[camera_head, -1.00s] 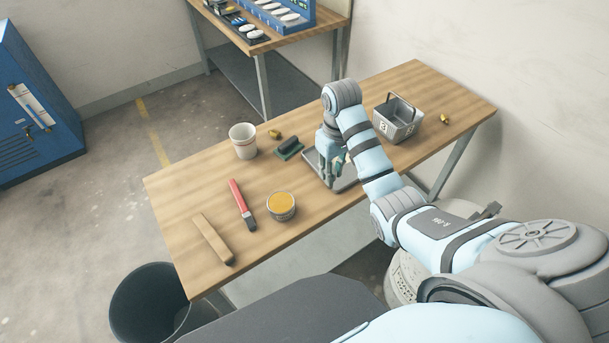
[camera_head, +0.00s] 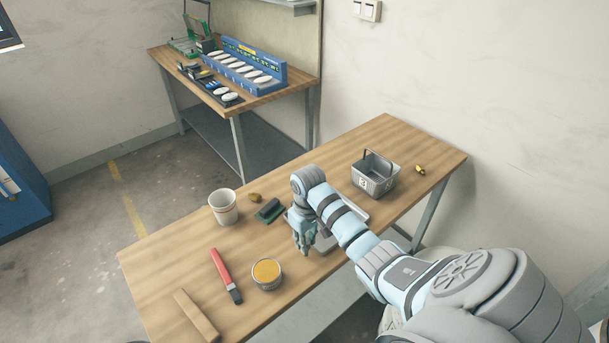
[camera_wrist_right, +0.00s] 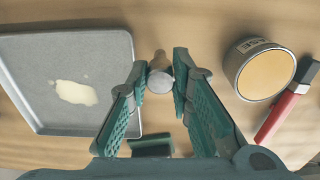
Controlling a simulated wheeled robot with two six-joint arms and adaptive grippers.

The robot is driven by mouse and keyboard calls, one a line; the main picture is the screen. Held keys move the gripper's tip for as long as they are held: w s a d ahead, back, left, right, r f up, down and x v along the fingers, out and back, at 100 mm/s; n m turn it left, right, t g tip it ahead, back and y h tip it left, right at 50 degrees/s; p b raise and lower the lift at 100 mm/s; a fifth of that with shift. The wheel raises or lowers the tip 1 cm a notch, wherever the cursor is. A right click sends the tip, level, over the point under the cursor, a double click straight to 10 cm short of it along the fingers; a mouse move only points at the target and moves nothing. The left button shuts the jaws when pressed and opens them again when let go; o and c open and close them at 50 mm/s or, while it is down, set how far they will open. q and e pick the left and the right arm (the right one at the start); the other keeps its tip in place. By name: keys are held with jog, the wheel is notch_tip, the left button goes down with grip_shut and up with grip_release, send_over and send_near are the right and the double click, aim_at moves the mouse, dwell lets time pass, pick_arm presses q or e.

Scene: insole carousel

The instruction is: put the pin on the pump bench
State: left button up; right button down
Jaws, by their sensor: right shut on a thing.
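My right gripper (camera_head: 304,240) hangs over the near wooden bench (camera_head: 160,265), between a grey tray and an orange-filled tin. In the right wrist view its fingertips (camera_wrist_right: 160,77) are shut on a small pin (camera_wrist_right: 159,79), with a round grey end and a brownish part behind it. In the head view I cannot make out the pin at the fingers. A second wooden bench (camera_head: 270,97) with a blue rack stands at the back. I cannot tell from labels which bench is the pump bench. My left gripper is not in view.
The tray (camera_head: 356,209) shows a pale spill in the wrist view. The tin (camera_head: 267,274), red-handled brush (camera_head: 222,270), wooden bar (camera_head: 195,316), white cup (camera_head: 223,207), green block (camera_head: 270,211), grey basket (camera_head: 375,174) and brass piece (camera_head: 420,169) stand around. The blue rack (camera_head: 245,66) occupies the back bench.

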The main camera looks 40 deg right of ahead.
jog(key=shift+w+f, duration=0.45)
jog(key=c, duration=1.7)
grip_release()
jog(key=shift+w+d+f, duration=0.1)
jog(key=shift+w+f, duration=0.2)
jog(key=shift+w, duration=0.25)
jog(key=shift+o, duration=1.3)
jog(key=shift+w+f, duration=0.25)
jog(key=shift+w, duration=0.25)
jog(key=shift+s+r, duration=0.1)
jog(key=shift+s, duration=0.05)
jog(key=shift+s+r, duration=0.15)
jog(key=shift+s, duration=0.1)
jog(key=shift+s+r, duration=0.2)
jog(key=shift+r, duration=0.8)
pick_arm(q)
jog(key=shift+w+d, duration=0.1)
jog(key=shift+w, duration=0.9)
pick_arm(e)
notch_tip(320, 180, up, 6)
jog(key=shift+w, duration=0.15)
